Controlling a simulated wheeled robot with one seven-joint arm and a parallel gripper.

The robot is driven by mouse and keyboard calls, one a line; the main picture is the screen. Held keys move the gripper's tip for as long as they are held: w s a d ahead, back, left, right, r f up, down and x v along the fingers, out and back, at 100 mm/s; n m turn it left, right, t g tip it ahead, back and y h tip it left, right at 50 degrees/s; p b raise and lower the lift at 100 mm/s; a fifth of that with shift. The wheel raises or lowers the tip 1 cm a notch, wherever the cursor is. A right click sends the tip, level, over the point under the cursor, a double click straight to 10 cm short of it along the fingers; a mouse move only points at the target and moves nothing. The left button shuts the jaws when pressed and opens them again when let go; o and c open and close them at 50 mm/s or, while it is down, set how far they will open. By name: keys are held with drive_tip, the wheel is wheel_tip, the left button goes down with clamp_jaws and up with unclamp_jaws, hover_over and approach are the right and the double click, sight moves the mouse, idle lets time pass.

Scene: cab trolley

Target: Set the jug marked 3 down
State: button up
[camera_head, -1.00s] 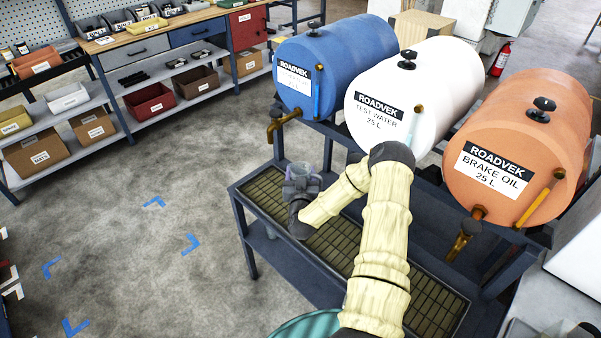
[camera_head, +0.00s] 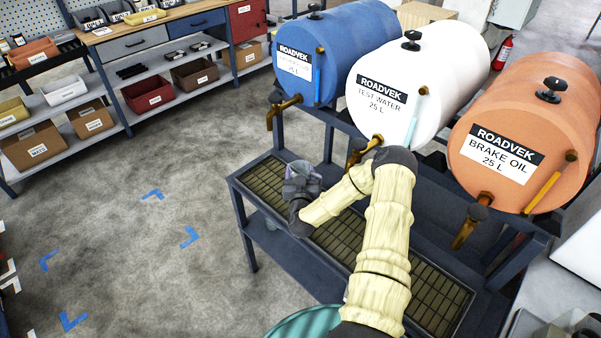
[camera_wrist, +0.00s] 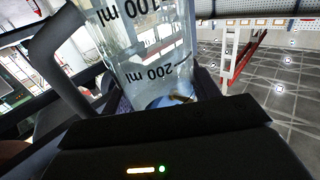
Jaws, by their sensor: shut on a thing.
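The jug (camera_wrist: 150,50) is clear, with black "100 ml" and "200 ml" markings and a dark handle (camera_wrist: 62,75) at the left of the wrist view. No number 3 shows on the side I see. My gripper (camera_head: 302,182) is shut on the jug, its dark jaws at the jug's sides. In the head view the gripper is above the left part of the slatted drip tray (camera_head: 265,187), and the jug is mostly hidden by it. I cannot tell whether the jug's base touches the slats.
Blue (camera_head: 350,40), white (camera_head: 440,75) and orange (camera_head: 540,115) tanks stand in a row behind the tray, with brass taps jutting forward. The blue tank's tap (camera_head: 280,108) is nearest my gripper. Open floor with blue corner marks (camera_head: 189,237) lies to the left.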

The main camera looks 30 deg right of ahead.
drive_tip(key=shift+f+b, duration=0.4)
drive_tip(key=shift+f, duration=0.1)
drive_tip(key=o, duration=1.1)
drive_tip(key=shift+o, duration=0.2)
drive_tip(key=v, duration=1.7)
drive_tip(key=shift+s, duration=0.2)
drive_tip(key=shift+a, duration=0.2)
